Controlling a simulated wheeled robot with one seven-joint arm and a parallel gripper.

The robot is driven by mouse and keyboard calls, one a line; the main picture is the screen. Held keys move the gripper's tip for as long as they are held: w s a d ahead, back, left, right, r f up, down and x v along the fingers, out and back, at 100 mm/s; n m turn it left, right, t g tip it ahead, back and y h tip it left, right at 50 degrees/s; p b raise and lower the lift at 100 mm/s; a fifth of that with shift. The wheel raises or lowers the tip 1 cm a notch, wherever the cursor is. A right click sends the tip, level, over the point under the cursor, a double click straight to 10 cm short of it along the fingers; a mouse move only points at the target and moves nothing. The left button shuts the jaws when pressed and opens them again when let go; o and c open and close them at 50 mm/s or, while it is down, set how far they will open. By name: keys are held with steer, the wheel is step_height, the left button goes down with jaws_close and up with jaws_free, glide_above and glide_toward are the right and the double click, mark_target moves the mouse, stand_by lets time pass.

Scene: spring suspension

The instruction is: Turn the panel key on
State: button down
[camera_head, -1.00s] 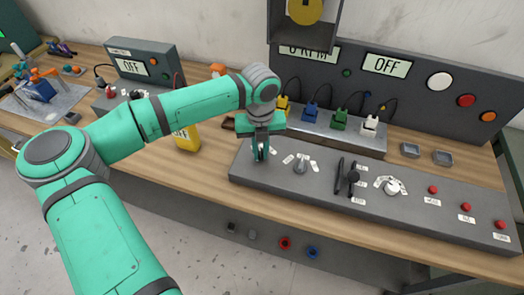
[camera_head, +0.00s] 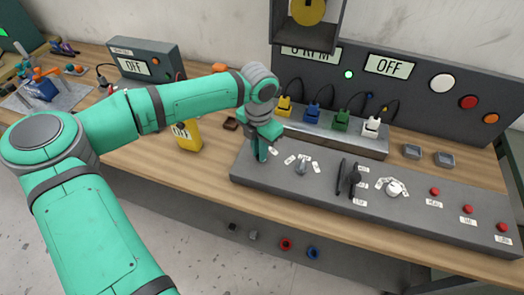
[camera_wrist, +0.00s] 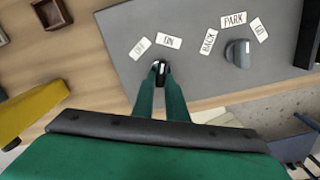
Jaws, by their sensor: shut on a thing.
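The panel key (camera_wrist: 161,67) is a small black knob with a white mark, at the left end of the grey control panel (camera_head: 325,185). In the wrist view an OFF label (camera_wrist: 140,47) and an ON label (camera_wrist: 170,41) lie beyond it. The white mark points up, roughly towards the ON label. My gripper (camera_head: 262,155) is shut on the key, with a green finger on each side of it. In the head view the gripper hides the key. A small lamp (camera_head: 348,74) on the back panel glows green.
A selector knob (camera_wrist: 238,52) with BACK and PARK labels stands just right of the key. Black levers (camera_head: 348,180), a white knob (camera_head: 395,188) and red buttons (camera_head: 467,209) are farther right. A yellow meter (camera_head: 186,136) stands to the left. The back display (camera_head: 389,65) reads OFF.

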steer(key=shift+s+m, duration=0.1)
steer(key=shift+m, duration=0.5)
steer(key=shift+d, duration=0.1)
steer(key=shift+d+m, duration=0.1)
steer(key=shift+m, duration=0.2)
